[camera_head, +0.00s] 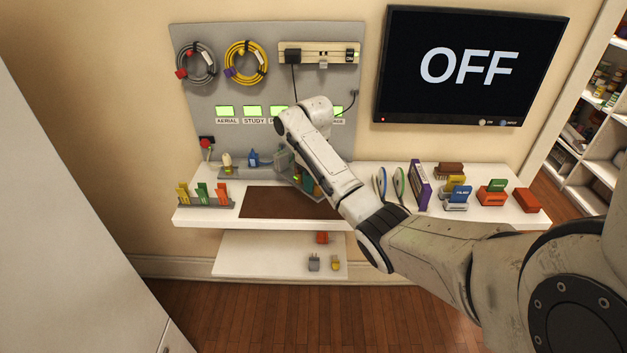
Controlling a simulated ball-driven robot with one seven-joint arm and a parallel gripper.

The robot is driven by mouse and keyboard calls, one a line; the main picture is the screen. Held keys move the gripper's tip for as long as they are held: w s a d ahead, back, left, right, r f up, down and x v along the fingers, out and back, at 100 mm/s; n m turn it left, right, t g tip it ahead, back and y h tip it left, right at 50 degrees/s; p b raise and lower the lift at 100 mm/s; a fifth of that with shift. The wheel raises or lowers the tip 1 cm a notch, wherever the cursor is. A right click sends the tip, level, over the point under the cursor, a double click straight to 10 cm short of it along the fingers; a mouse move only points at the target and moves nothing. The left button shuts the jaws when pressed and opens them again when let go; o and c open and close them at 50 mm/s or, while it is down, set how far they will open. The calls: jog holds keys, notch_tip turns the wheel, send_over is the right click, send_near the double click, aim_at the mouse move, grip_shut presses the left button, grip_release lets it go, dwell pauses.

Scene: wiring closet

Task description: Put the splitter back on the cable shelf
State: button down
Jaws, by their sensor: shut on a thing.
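My gripper (283,158) hangs at the end of my arm above the desk, just left of my pale arm link. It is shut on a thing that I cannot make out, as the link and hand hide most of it. I cannot single out the splitter for sure. A low white shelf (245,258) under the desk carries an orange piece (322,237), a grey plug-like piece (314,262) and a yellow piece (335,262) at its right side. I cannot tell whether this is the cable shelf.
The white desk (195,214) holds a brown mat (268,203), a rack of coloured pieces (203,196) and, at right, a purple box (419,184) and coloured blocks (490,192). A grey pegboard (215,90) stands behind. The low shelf's left half is clear.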

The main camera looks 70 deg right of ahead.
notch_tip(320, 180, down, 4)
jog(key=b, duration=0.2)
jog(key=shift+r+b, duration=0.25)
jog(key=shift+b, duration=0.15)
jog(key=shift+f+b, duration=0.6)
jog(key=shift+f, duration=1.3)
jog(key=shift+f, duration=0.15)
jog(key=c, duration=1.2)
grip_release()
jog(key=shift+o, duration=0.2)
jog(key=o, duration=0.6)
jog(key=shift+c, duration=0.2)
jog(key=shift+r+p, duration=3.55)
jog(key=shift+p, duration=0.1)
